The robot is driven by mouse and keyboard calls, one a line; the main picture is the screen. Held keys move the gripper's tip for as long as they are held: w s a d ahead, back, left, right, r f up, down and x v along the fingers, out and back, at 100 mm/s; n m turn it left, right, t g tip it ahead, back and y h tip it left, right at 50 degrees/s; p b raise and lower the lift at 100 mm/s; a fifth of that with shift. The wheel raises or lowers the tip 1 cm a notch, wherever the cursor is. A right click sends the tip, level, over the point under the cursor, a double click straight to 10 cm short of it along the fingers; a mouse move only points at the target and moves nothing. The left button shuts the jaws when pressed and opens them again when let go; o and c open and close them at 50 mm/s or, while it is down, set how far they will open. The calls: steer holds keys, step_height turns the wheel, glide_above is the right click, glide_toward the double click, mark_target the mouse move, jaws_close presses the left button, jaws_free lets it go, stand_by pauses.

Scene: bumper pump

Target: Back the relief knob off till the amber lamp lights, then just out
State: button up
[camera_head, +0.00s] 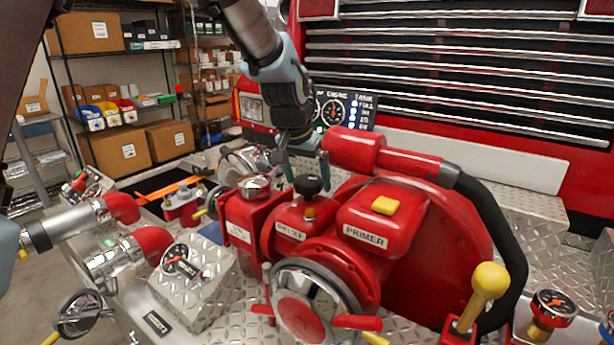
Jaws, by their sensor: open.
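The black relief knob (308,185) stands on top of the red housing labelled RELIEF (290,232). A small round lamp (309,212) sits on the housing just below the knob and looks orange-amber; I cannot tell for sure whether it is lit. My gripper (306,172) comes down from above and is open. Its two dark green fingers stand on either side of the knob, one to the left and one to the right. I cannot tell whether either finger touches the knob.
A red PRIMER box with a yellow button (384,205) stands right of the knob. A red cylinder (354,150) with a black hose (492,225) lies behind. A silver cap (255,186) is close on the left. A yellow lever (484,290) stands at front right.

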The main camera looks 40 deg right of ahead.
steer(key=shift+c, duration=0.2)
steer(key=c, duration=1.1)
steer(key=shift+s+d+n, duration=0.1)
steer(key=shift+s+n, duration=0.05)
steer(key=shift+n, duration=0.45)
steer(key=shift+n+t+y+p, duration=0.4)
steer(key=shift+n+t, duration=0.2)
steer(key=shift+n, duration=0.6)
steer(key=o, duration=1.1)
steer(key=shift+o, duration=0.2)
steer(key=b+v, duration=0.3)
steer(key=v, duration=0.7)
steer(key=shift+r, duration=0.35)
